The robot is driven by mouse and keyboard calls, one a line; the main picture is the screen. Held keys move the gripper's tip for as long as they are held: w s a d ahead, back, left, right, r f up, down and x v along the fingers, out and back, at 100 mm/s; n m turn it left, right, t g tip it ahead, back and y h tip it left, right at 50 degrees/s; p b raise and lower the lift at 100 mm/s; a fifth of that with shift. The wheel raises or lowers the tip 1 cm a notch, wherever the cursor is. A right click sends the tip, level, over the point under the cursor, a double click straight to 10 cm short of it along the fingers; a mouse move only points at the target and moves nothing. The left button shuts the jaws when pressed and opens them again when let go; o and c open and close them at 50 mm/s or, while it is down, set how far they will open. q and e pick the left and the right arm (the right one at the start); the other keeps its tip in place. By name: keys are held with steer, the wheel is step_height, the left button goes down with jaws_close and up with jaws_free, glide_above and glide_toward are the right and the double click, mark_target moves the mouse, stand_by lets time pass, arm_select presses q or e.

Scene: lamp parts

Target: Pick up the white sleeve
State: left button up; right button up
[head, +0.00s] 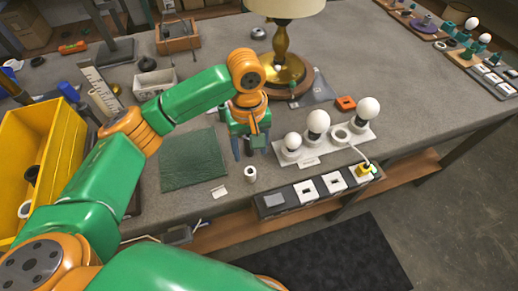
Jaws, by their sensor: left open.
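A small white sleeve (250,174) stands upright on the grey workbench near its front edge, with a dark opening in its top. My left gripper (245,153) is open and points down, just behind and above the sleeve in the picture. The fingers look apart from the sleeve, and nothing shows between them. My right gripper is not in view.
A green mat (194,159) lies left of the sleeve. A white board (328,143) with bulbs stands to the right, above a socket strip (310,190) at the bench edge. A brass lamp (282,62) stands behind; a yellow bin (50,150) is at left.

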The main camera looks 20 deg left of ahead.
mark_target(250, 172)
arm_select(q)
steer(key=s+f, duration=0.3)
steer(key=shift+s+d+f+p, duration=0.2)
steer(key=shift+s+d+p, duration=0.1)
steer(key=shift+s, duration=0.05)
steer(key=shift+w+f, duration=0.15)
steer(key=shift+f, duration=0.8)
steer(key=shift+w+f, duration=0.2)
steer(key=shift+w, duration=0.25)
steer(key=shift+s+r, duration=0.2)
steer(key=shift+s, duration=0.05)
jaws_close()
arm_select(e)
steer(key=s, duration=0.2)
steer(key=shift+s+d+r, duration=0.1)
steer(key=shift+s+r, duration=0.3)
